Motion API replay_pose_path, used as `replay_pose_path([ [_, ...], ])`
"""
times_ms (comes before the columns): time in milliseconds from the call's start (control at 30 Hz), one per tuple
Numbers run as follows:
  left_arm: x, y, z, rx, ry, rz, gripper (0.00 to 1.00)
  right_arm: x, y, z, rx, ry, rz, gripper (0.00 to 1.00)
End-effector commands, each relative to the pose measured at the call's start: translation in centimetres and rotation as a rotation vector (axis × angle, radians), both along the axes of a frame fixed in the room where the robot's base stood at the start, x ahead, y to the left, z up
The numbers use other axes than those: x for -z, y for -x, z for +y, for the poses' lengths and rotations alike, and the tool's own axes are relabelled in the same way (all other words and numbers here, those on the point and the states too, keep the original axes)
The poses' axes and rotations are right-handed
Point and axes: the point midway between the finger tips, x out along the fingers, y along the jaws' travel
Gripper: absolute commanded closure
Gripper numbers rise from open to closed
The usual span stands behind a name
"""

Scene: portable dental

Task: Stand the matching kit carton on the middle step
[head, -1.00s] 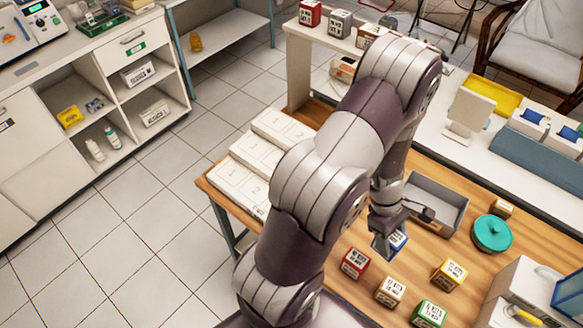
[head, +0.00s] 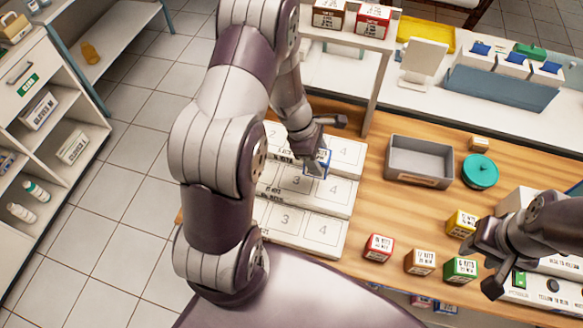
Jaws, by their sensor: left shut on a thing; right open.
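My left gripper (head: 314,152) is shut on a blue and white kit carton (head: 321,161). It holds the carton over the white stepped rack (head: 326,232), near the edge between its back and middle steps. I cannot tell whether the carton touches the rack. The steps carry printed numbers, with 3 and 4 showing on the middle step; my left arm hides the rack's left part. My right gripper (head: 489,270) is open and empty at the right, close to a green carton (head: 460,269). Red (head: 379,247), orange-brown (head: 420,262) and yellow (head: 461,223) cartons stand on the wooden table.
A grey tray (head: 420,182) and a teal lidded pot (head: 480,171) stand right of the rack. A raised white shelf (head: 350,38) behind holds a brown carton (head: 330,14) and a red-topped carton (head: 372,19). Table between the rack and tray is clear.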

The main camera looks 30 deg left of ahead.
Motion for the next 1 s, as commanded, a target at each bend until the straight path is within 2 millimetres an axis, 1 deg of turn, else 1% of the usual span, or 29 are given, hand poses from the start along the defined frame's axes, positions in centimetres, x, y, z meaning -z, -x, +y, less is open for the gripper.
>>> replay_pose_path([
  [33, 0.6, 0.5, 1.2, -0.008, 0.001, 0.004, 0.78, -0.3, 0.0, 0.0, 0.0, 0.0, 0.0, 0.57],
  [100, 1.5, 1.2, 2.6, -0.005, 0.001, 0.003, 0.78, -0.5, 0.0, 0.0, 0.0, 0.0, 0.0, 0.57],
  [233, 2.5, 1.8, 3.9, -0.001, 0.0, 0.0, 0.78, -0.6, 0.0, 0.0, 0.0, 0.0, 0.0, 0.57],
  [267, 2.8, 1.8, 4.0, -0.001, 0.0, 0.002, 0.78, -0.7, 0.0, 0.0, 0.0, 0.0, 0.0, 0.57],
  [400, 5.4, 1.9, 4.1, 0.0, 0.002, 0.003, 0.78, -0.9, 0.0, 0.0, 0.0, 0.0, 0.0, 0.57],
  [500, 6.5, 1.9, 4.1, 0.001, 0.0, 0.001, 0.78, -0.9, 0.0, 0.0, 0.0, 0.0, 0.0, 0.57],
  [733, 6.7, 1.8, 4.1, 0.002, 0.0, -0.001, 0.78, -0.8, 0.0, 0.0, 0.0, 0.0, 0.0, 0.57],
  [833, 7.1, 1.8, 4.1, 0.002, 0.0, -0.001, 0.78, -0.4, 0.0, 0.0, 0.0, 0.0, 0.0, 0.57],
  [867, 6.9, 1.8, 4.1, 0.002, 0.0, -0.001, 0.41, -0.6, 0.0, 0.0, 0.0, 0.0, 0.0, 0.57],
  [900, 6.9, 1.8, 4.1, 0.002, 0.0, -0.001, 0.28, -0.6, 0.0, 0.0, 0.0, 0.0, 0.0, 0.57],
  [933, 6.9, 1.8, 4.1, 0.002, 0.0, -0.001, 0.21, -0.6, 0.0, 0.0, 0.0, 0.0, 0.0, 0.57],
  [1000, 6.9, 1.8, 4.1, 0.002, 0.0, -0.001, 0.21, -0.6, 0.0, 0.0, 0.0, 0.0, 0.0, 0.57],
])
